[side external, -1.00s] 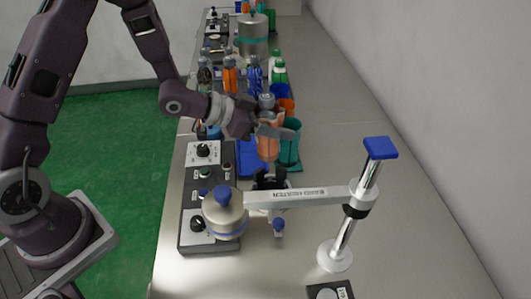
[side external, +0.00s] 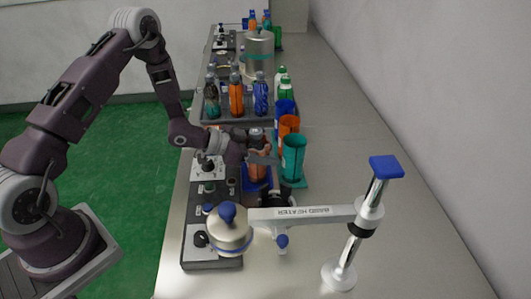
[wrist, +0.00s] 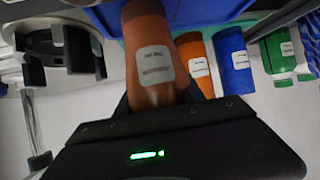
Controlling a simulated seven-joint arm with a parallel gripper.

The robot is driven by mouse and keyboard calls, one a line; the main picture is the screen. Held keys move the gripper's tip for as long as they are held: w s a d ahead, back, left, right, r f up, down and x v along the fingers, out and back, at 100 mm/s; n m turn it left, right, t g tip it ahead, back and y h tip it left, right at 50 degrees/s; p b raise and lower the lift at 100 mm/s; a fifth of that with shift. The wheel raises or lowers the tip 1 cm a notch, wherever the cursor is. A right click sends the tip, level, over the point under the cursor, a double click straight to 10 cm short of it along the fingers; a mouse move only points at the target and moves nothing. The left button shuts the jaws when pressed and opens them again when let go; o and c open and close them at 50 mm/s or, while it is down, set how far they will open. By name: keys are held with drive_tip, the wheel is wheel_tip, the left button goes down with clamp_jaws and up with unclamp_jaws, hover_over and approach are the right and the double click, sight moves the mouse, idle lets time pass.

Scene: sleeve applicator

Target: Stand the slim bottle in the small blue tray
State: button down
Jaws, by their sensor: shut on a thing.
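An orange slim bottle (side external: 258,170) is held in my gripper (side external: 262,156), which is shut on its upper part. The bottle looks roughly upright. The small blue tray (side external: 250,185) lies at the bottle's foot, partly hidden by it. I cannot tell whether the base touches the tray floor. In the wrist view the orange bottle (wrist: 150,45) stands between the fingers of my gripper (wrist: 156,98), its pale label facing the camera. A blue surface, apparently the tray (wrist: 205,12), shows behind it.
The band heater arm (side external: 305,214) and a black holder (side external: 280,196) are in front. A control panel (side external: 213,245) lies left. Several bottles stand on a rack (side external: 235,118) behind.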

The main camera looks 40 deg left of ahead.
drive_tip(key=c, duration=0.7)
unclamp_jaws()
drive_tip(key=shift+f, duration=0.1)
